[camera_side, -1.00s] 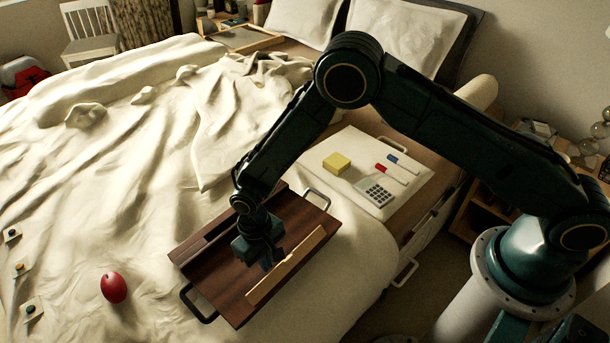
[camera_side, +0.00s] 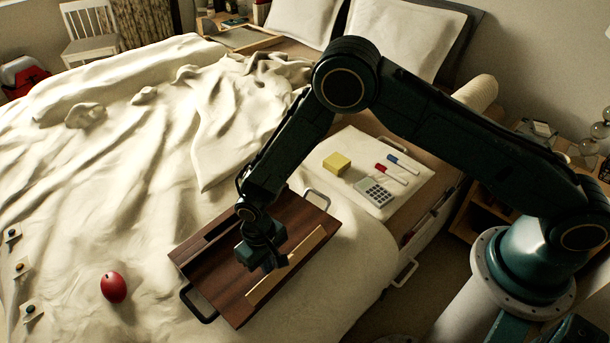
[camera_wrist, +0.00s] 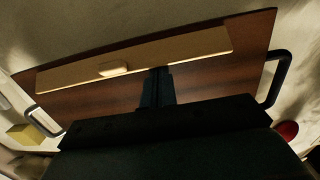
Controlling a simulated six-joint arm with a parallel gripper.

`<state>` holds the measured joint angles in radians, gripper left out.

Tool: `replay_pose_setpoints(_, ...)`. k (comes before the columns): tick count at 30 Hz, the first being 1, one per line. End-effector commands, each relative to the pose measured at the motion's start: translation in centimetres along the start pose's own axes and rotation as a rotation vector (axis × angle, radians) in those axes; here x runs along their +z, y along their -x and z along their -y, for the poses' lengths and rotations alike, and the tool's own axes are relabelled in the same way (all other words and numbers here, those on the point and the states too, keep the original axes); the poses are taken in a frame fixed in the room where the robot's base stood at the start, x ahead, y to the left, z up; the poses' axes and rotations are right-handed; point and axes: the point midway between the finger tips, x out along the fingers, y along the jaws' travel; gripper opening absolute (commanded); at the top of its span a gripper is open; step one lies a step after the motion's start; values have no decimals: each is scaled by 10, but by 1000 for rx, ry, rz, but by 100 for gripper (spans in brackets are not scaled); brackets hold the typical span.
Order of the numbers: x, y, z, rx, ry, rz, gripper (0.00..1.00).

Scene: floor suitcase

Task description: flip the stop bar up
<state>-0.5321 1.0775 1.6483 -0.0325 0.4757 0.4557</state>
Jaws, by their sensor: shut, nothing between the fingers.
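The stop bar (camera_side: 286,266) is a long pale wooden strip along the near right side of a dark brown wooden tray (camera_side: 221,291) with metal handles. In the wrist view the stop bar (camera_wrist: 190,48) runs across the tray (camera_wrist: 215,80) and has a small raised pale block (camera_wrist: 113,69) at its edge. It appears to lie flat, but its exact tilt is hard to tell. My gripper (camera_side: 272,264) is shut and empty, pointing down over the tray beside the bar's inner edge. Its fingers also show in the wrist view (camera_wrist: 157,85); contact with the bar cannot be told.
The tray rests on a rumpled bed. A red ball-like object (camera_side: 114,288) lies to the left.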

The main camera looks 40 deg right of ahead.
Motion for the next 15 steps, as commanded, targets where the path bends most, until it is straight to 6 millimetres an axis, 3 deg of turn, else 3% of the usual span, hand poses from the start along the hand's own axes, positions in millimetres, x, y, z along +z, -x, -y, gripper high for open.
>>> replay_pose_setpoints(15,2,1,0,1,1,-42,0)
